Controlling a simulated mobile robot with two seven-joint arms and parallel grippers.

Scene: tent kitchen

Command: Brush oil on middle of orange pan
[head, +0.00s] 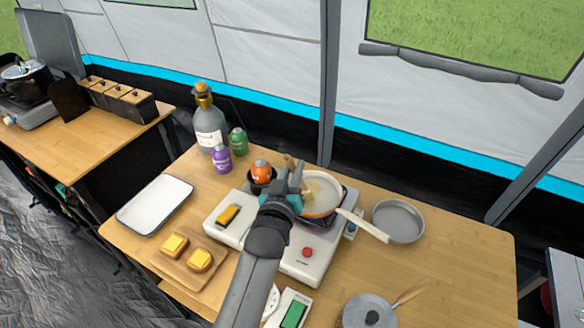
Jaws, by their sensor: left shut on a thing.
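The orange pan (325,187) has a cream inside, an orange outer wall and a pale handle (365,227) pointing down-right. It sits on the right side of the white stove (308,262). My left gripper (295,184) is at the pan's left edge, shut on what looks like the brush. The brush's wooden end (289,161) sticks up past the fingers, and a small tan part shows over the pan's left side. The gripper hides the rest, so I cannot tell whether the bristles touch the pan. No oil is clearly visible. My right gripper is not in view.
A dark bowl (253,187) with an orange bottle (261,171) stands close left of the gripper. Purple (221,159) and green (238,142) bottles and a tall grey bottle (208,125) stand behind. A grey pan (399,222) lies right. The table's right end is clear.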

